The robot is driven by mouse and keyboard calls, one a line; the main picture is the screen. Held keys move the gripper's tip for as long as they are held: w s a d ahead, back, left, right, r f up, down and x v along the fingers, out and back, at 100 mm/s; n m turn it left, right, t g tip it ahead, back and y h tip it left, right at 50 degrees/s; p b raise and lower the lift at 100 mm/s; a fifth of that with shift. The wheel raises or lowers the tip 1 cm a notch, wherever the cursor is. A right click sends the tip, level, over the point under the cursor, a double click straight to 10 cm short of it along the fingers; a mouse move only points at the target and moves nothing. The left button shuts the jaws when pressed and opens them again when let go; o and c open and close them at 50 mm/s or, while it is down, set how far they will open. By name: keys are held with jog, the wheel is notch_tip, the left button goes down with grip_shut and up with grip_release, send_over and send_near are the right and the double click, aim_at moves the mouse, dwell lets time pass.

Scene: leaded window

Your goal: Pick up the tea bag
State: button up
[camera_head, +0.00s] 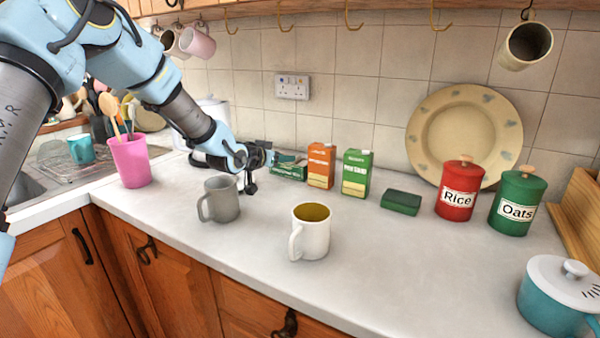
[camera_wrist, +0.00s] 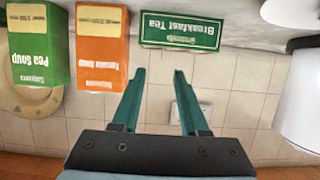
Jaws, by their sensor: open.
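I cannot make out a tea bag in either view. A dark green box lettered "Breakfast Tea" (camera_head: 290,166) stands at the back of the counter, partly hidden behind my gripper in the head view. In the wrist view the tea box (camera_wrist: 180,27) appears upside down, just beyond the fingertips. My gripper (camera_head: 251,187) is above the counter, behind the grey mug (camera_head: 222,199). In the wrist view my gripper (camera_wrist: 160,74) has two green fingers apart with nothing between them.
An orange carton (camera_head: 320,166) and a green "Pea Soup" carton (camera_head: 356,174) stand right of the tea box. A white mug (camera_head: 310,232) stands in front. A dark green block (camera_head: 401,202), red rice tin (camera_head: 456,190) and green oats tin (camera_head: 517,202) are further right.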

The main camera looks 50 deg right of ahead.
aim_at(293, 164)
jog(key=p+x, duration=0.3)
jog(key=x, duration=0.4)
jog(key=shift+w+d+p, duration=0.1)
jog(key=shift+w+p, duration=0.1)
jog(key=shift+p, duration=0.15)
jog(key=shift+w+d+f, duration=0.15)
jog(key=shift+d+f, duration=0.1)
jog(key=shift+d, duration=0.15)
jog(key=shift+c, duration=0.4)
grip_shut()
